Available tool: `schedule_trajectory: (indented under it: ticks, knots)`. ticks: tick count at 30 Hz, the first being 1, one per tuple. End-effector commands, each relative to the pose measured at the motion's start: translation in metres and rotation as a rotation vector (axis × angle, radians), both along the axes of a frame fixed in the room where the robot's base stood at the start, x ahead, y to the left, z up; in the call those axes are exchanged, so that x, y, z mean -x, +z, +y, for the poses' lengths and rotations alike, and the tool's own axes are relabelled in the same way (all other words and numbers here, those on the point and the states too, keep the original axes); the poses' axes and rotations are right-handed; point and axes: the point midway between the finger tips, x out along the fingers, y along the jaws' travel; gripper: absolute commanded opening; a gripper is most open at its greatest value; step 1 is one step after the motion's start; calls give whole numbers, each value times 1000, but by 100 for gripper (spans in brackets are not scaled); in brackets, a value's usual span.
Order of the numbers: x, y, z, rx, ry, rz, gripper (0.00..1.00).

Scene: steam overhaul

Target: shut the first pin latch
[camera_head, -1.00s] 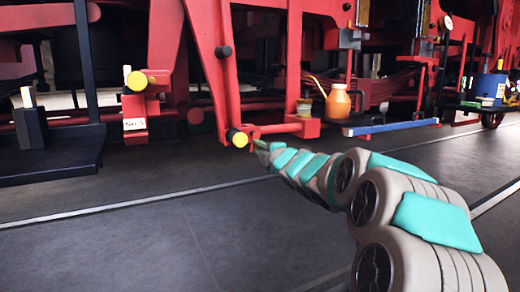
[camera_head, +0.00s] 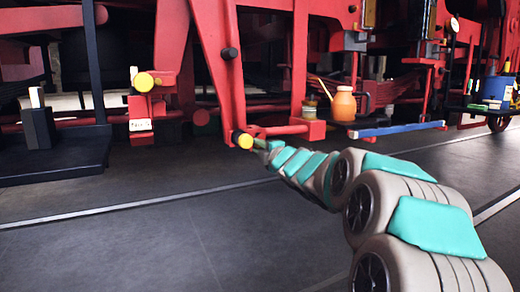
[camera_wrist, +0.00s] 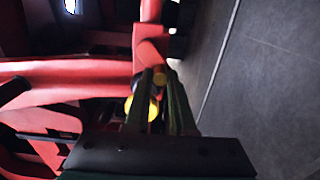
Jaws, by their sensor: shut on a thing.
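A pin latch with a round yellow knob (camera_head: 242,140) sits at the lower end of a slanted red frame post in the head view. My gripper (camera_head: 262,145) is right beside it, small and partly hidden by my arm. A larger yellow knob (camera_wrist: 152,110) shows behind and between the fingers, partly covered by the left one. The small piece seems to be part of the latch. Whether the latch is fully seated is too small to tell.
A second yellow knob (camera_head: 143,82) is on the red frame at left, above a white number plate (camera_head: 140,125). A dark stand (camera_head: 40,128) is at left. The floor in front is clear.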

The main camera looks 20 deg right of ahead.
Motion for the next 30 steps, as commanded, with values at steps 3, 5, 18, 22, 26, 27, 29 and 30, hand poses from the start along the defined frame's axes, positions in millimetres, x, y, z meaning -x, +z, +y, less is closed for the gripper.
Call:
schedule_trajectory:
  ticks: [3, 5, 18, 22, 26, 27, 29, 30]
  knots:
    - [1, 4, -1, 0, -2, -6, 0]
    - [1, 4, -1, 0, -2, -7, 0]
    - [1, 14, 4, 0, -4, -6, 0]
    - [1, 13, 4, -1, -3, -5, 0]
    - [1, 13, 4, -1, -4, -4, 0]
    - [1, 14, 4, 0, -4, -4, 0]
    - [1, 16, 4, 0, -4, -3, 0]
    - [1, 18, 4, 0, -4, -3, 0]
